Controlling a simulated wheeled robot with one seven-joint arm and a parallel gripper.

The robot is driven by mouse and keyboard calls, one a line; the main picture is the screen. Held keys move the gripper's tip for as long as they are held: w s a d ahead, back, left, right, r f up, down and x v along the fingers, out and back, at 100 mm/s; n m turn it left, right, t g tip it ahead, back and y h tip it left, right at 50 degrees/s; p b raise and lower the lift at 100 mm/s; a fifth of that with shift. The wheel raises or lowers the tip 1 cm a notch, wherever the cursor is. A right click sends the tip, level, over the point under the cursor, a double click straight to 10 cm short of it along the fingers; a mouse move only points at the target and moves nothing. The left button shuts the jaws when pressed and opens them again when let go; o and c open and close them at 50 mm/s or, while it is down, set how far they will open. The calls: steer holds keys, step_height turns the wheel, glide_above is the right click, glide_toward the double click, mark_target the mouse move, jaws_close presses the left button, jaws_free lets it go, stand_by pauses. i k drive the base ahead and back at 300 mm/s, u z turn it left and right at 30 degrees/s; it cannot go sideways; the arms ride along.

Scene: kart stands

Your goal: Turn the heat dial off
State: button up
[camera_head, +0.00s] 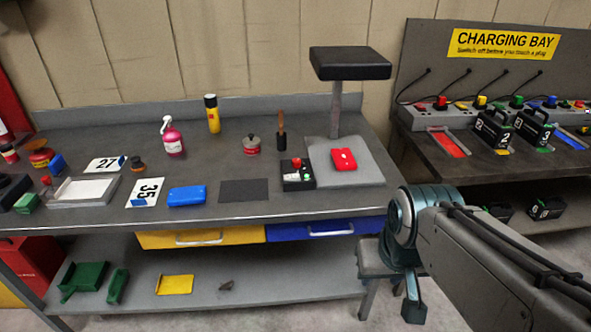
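A small black control box (298,178) with a red knob or button and small light-coloured parts stands on the bench, left of a grey press base. It may carry the heat dial, but the dial's setting is too small to read. The press (350,63) has a black padded head on a post above the grey base (365,165). A red item (343,160) lies on that base. My gripper (413,310) hangs low at the right, in front of the bench and below its top, well apart from the box. Its fingers are not clear enough to judge.
A dark mat (244,190), a blue case (187,196), a red tin (252,146) and a brush (281,130) lie near the box. A stool (378,262) stands beside my arm. A charging bench (470,160) is at the right. The front edge by the box is clear.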

mark_target(297, 163)
steer(key=z, duration=0.3)
steer(key=i, duration=1.15)
steer(key=u, duration=0.05)
